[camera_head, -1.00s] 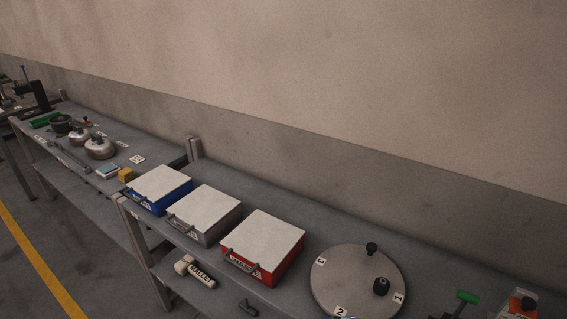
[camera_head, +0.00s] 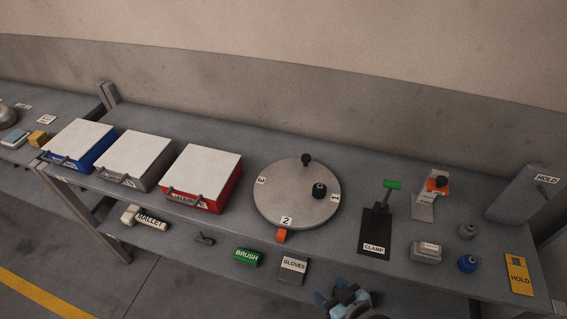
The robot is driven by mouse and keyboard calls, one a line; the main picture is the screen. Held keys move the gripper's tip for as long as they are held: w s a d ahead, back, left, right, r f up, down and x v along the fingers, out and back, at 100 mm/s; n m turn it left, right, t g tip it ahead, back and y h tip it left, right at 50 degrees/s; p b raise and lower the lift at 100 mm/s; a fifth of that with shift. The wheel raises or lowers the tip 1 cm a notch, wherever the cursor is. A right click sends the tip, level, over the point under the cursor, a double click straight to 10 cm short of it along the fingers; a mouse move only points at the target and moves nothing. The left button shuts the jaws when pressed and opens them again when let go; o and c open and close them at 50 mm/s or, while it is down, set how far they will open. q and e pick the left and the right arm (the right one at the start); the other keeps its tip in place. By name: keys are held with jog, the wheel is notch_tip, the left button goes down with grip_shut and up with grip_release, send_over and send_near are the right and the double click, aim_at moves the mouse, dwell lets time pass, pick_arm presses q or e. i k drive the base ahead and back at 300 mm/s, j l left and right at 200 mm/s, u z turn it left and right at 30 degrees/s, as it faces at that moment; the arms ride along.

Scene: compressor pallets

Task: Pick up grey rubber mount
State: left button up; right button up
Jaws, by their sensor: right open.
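A small grey rubber mount (camera_head: 467,230) stands on the bench at the right, just behind a similar blue mount (camera_head: 467,264). My right gripper (camera_head: 343,297) shows at the bottom edge, with blue parts on its fingers. It is open, in front of the bench's front edge and well to the left of the grey mount. It is partly cut off by the frame. My left gripper is not in view.
A round turntable (camera_head: 275,207) carries two black knobbed pieces. A clamp (camera_head: 376,228), a grey block (camera_head: 426,253), an orange-topped stand (camera_head: 426,205), a yellow HOLD card (camera_head: 518,274) and a grey HOLD bin (camera_head: 522,195) surround the mounts. Three lidded boxes stand left.

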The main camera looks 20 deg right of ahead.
aim_at(467, 230)
jog(key=z, duration=2)
